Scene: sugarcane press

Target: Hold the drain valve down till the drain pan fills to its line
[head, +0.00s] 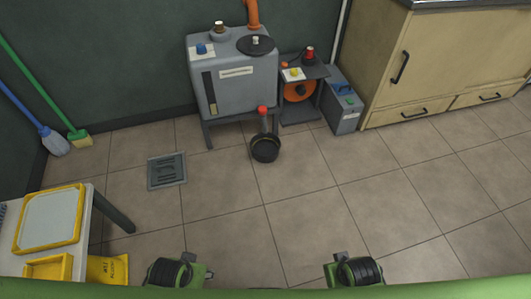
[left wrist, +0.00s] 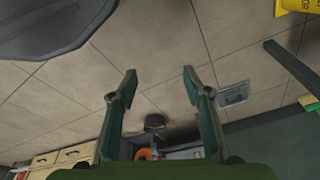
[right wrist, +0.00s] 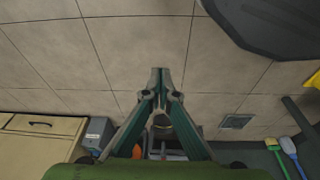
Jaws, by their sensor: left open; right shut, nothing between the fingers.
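The grey tank (head: 235,85) stands on legs against the back wall. The drain valve (head: 262,111), with a red top, sits at its lower front edge. The black round drain pan (head: 265,148) is on the floor below it; its fill level and line are too small to make out. The pan also shows, small, in the left wrist view (left wrist: 154,122). My left gripper (left wrist: 160,73) is open and empty, and my right gripper (right wrist: 160,73) is shut and empty. Both are far from the valve, across open floor.
A machine with an orange wheel (head: 299,91) and a grey box (head: 343,105) stand right of the tank, beside a wooden cabinet (head: 425,60). A floor grate (head: 166,170) lies left of the pan. A small table (head: 88,222) is at left. The middle floor is clear.

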